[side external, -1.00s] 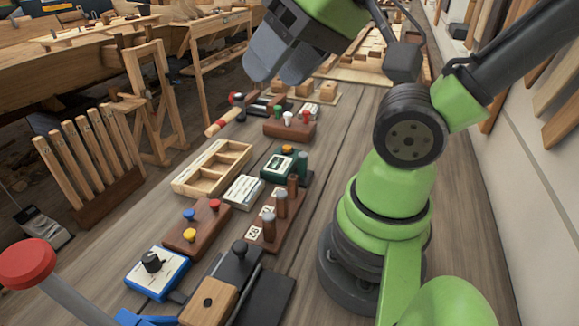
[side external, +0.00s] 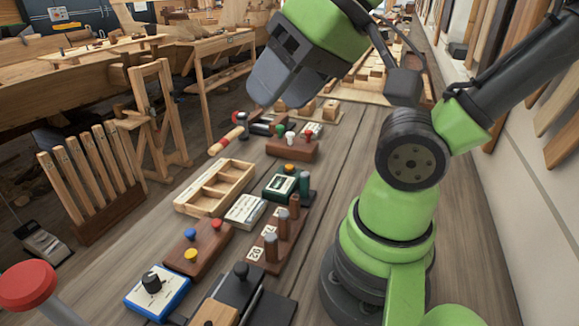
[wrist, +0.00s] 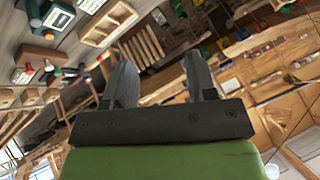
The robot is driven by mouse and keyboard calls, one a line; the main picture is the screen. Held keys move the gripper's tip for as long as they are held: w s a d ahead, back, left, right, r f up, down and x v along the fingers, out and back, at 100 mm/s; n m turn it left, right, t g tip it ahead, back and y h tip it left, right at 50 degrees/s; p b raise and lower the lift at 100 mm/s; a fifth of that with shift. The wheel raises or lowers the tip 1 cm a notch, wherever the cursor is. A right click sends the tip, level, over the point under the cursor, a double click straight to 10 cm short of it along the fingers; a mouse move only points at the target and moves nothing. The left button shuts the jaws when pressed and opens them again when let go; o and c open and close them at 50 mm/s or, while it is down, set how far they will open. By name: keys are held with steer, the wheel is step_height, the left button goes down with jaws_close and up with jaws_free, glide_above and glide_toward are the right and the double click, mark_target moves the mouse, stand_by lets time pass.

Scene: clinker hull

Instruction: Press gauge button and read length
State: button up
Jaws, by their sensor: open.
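The gauge is a green box (side external: 281,186) with a pale display window. It lies on the bench to the left of my arm's base, with an orange button (side external: 289,168) at its far end. A green box with a white-framed display (wrist: 55,18), apparently the same gauge, shows at the top left of the wrist view. My gripper (side external: 265,103) is raised above the bench, beyond the gauge and apart from it. In the wrist view its two grey fingers (wrist: 160,80) stand apart with nothing between them.
A wooden compartment tray (side external: 214,188), a printed card (side external: 245,211) and a block of upright pegs (side external: 275,242) stand around the gauge. A brown block with coloured buttons (side external: 200,247) and a blue-edged dial box (side external: 158,294) lie nearer. A red-topped post (side external: 28,287) stands at front left.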

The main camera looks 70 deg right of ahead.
jaws_close()
stand_by(1.5)
